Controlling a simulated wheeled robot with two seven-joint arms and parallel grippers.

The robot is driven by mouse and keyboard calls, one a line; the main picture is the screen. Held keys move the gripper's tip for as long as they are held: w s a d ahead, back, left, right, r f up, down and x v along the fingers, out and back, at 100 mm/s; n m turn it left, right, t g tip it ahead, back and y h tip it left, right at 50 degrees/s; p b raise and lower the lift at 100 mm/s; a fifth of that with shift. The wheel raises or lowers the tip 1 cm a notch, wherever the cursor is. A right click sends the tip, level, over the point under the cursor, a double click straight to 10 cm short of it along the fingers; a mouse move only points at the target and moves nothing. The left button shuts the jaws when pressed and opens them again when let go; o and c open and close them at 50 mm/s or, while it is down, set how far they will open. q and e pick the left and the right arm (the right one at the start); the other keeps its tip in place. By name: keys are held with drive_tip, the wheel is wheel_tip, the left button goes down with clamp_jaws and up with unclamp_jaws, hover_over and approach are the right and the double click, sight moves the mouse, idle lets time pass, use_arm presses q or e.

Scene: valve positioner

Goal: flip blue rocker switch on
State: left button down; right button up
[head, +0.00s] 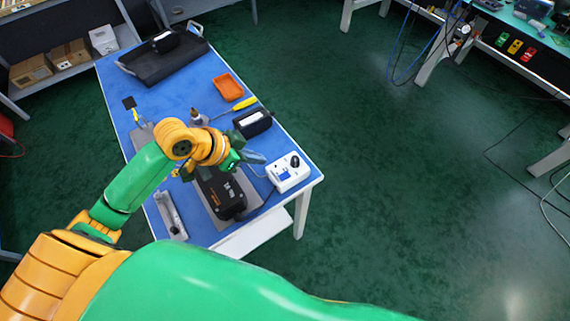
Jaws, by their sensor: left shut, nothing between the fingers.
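A white box (289,173) stands near the right edge of the blue table, with a black knob (295,161) on top. A small blue patch on its face (284,176) looks like the blue rocker switch; its on or off position is too small to tell. My left gripper (262,160) is shut and empty, with its fingertips just left of the white box. I cannot tell whether they touch it. My right gripper is not in view.
A black valve device (222,192) lies on the table left of the white box. A black case (252,123), a yellow-handled tool (244,104), an orange tray (228,87) and a black tray (165,62) stand farther back.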

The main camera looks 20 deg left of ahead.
use_arm(q)
drive_tip(key=s+a, duration=0.1)
drive_tip(key=s, duration=0.1)
hover_over(281, 175)
drive_tip(key=s+a, duration=0.1)
drive_tip(key=s, duration=0.1)
drive_tip(key=f, duration=0.7)
drive_tip(key=shift+w+a+f, duration=0.1)
drive_tip(key=shift+w+f, duration=0.15)
wheel_tip(281, 175, down, 4)
drive_tip(key=shift+s+a+r, duration=0.1)
drive_tip(key=shift+s+r, duration=0.05)
drive_tip(key=shift+r, duration=0.1)
drive_tip(key=shift+f, duration=0.4)
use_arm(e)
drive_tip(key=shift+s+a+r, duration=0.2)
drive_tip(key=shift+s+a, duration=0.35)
